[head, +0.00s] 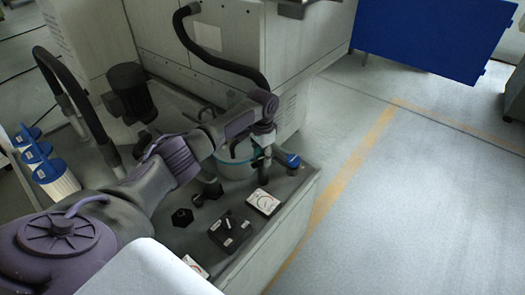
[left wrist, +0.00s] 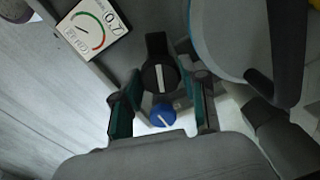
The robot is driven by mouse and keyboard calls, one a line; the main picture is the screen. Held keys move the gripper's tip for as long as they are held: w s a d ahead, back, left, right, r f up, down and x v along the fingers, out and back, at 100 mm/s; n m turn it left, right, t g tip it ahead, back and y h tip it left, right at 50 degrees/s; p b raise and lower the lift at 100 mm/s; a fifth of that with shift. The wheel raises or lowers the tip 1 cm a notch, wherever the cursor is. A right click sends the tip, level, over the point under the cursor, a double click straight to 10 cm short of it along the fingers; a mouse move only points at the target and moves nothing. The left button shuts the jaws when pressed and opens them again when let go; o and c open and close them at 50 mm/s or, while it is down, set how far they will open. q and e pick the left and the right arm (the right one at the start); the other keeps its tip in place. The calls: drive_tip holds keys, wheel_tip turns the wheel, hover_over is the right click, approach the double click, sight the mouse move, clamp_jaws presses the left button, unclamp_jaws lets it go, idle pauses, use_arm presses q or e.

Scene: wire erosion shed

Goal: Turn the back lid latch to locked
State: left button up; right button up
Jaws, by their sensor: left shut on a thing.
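The back lid latch (left wrist: 158,77) shows in the left wrist view as a black round piece with a pale line and a tab pointing up the picture. It lies between the fingers of my left gripper (left wrist: 163,108), which is shut on it; the exact contact is hard to see. In the head view my left gripper (head: 263,165) points down beside the lidded pot with a teal rim (head: 232,167), and hides the latch. A blue knob with a white mark (left wrist: 162,115) shows beyond the fingers; in the head view it is just right of them (head: 292,160). My right gripper is not in view.
A gauge plate (head: 263,202), a black box (head: 230,230) and a dark hexagonal knob (head: 182,217) are on the bench top. Blue-capped white containers (head: 55,175) and a black motor (head: 130,92) stand at the left. A grey cabinet (head: 285,60) rises behind.

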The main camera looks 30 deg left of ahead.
use_arm(q)
drive_tip(key=m+p, duration=0.1)
drive_tip(key=m, duration=0.1)
drive_tip(key=shift+r+m, duration=0.15)
drive_tip(key=shift+m, duration=0.25)
drive_tip(key=m+p, duration=0.1)
drive_tip(key=m, duration=0.2)
drive_tip(key=shift+w+m, duration=0.1)
drive_tip(key=shift+m, duration=0.2)
drive_tip(key=m, duration=0.3)
drive_tip(key=shift+m, duration=2.1)
drive_tip(key=o, duration=1.1)
drive_tip(key=shift+o, duration=0.2)
